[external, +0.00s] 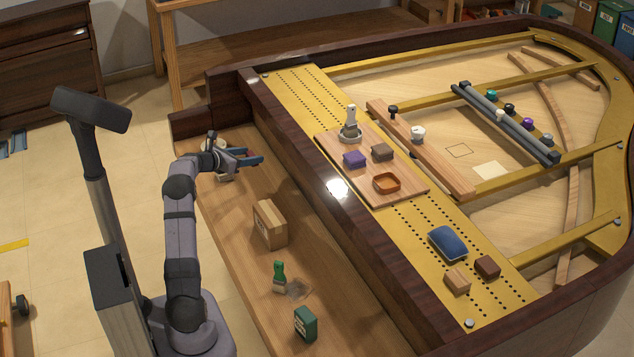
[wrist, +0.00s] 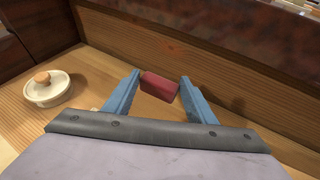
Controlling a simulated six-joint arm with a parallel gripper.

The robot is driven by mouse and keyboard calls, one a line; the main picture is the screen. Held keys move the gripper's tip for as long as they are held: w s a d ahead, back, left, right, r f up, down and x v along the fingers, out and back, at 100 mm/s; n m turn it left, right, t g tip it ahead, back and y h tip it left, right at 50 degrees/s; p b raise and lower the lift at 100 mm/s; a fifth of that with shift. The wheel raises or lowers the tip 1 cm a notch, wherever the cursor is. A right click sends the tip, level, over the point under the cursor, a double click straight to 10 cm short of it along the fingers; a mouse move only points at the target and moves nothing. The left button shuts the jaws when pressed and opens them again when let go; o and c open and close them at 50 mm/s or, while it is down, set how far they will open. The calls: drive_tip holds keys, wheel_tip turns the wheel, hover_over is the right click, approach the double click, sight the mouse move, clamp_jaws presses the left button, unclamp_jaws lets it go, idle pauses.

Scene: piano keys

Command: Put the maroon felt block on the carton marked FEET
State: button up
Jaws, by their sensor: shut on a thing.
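The maroon felt block (wrist: 160,86) is between the blue fingertips of my gripper (wrist: 160,78) in the wrist view. My gripper is shut on it, above the wooden keybed shelf. In the external view my gripper (external: 260,159) is at the far end of the shelf, and I cannot make out the block there. A brown cardboard carton (external: 270,224) stands on the same shelf, nearer the camera than my gripper. Its marking is too small to read.
A white round lidded pot (wrist: 47,88) stands left of my gripper. A green brush (external: 279,275) and a green box (external: 305,323) are on the near shelf (external: 330,285). The dark piano rail (external: 300,165) rises along the shelf's right side.

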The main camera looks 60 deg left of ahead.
drive_tip(key=shift+r, duration=0.1)
drive_tip(key=s+d+r+p, duration=0.25)
drive_tip(key=r+p, duration=0.45)
drive_tip(key=r, duration=1)
drive_tip(key=m+t+h+p, duration=0.1)
drive_tip(key=m+h+p, duration=0.1)
drive_tip(key=m+h, duration=0.3)
hover_over(264, 214)
wheel_tip(264, 214, down, 7)
drive_tip(key=shift+d+f+b, duration=0.1)
drive_tip(key=shift+f+b, duration=0.55)
drive_tip(key=shift+f, duration=4.55)
drive_tip(key=shift+f, duration=0.15)
